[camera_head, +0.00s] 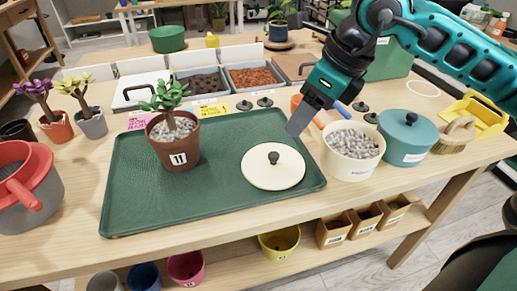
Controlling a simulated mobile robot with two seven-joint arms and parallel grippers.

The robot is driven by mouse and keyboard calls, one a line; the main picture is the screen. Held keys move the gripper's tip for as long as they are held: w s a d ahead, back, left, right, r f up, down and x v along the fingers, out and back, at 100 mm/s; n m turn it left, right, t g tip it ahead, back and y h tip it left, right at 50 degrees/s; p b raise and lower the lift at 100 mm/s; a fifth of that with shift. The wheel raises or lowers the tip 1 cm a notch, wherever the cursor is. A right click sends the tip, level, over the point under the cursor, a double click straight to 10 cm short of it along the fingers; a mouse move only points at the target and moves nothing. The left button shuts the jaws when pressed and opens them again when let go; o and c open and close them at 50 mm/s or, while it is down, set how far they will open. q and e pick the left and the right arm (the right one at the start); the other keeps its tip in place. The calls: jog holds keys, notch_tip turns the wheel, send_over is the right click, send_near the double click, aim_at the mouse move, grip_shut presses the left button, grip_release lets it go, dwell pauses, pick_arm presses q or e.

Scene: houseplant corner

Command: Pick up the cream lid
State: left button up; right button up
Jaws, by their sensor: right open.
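The cream lid (262,177) is a round flat disc with a dark knob (273,157) at its middle. It lies on the right part of the green tray (215,212). My right gripper (296,130) is open and empty, above the tray's right back edge, up and to the right of the lid. It is apart from the lid's knob. My left gripper is not in view.
A potted plant (172,141) stands on the tray, left of the lid. A cream pot of gravel (352,155) stands right of the tray, beside a teal lidded pot (404,143). A red watering can (27,187) stands at left.

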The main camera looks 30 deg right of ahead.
jog(key=b, duration=0.1)
send_over(275, 154)
jog(key=s+d, duration=0.1)
jog(key=s, duration=0.2)
jog(key=f, duration=0.6)
jog(key=shift+w+f, duration=0.2)
jog(key=shift+d+b+x, duration=0.1)
jog(key=shift+b+x, duration=0.05)
jog(key=shift+x, duration=1.3)
jog(key=shift+d+b+x, duration=0.15)
jog(key=shift+x, duration=1.35)
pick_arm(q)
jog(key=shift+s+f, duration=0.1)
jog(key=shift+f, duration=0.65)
pick_arm(e)
jog(key=shift+w, duration=0.15)
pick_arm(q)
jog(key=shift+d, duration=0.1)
pick_arm(e)
jog(key=shift+c, duration=0.4)
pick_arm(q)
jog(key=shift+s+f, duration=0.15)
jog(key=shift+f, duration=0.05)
pick_arm(e)
grip_shut()
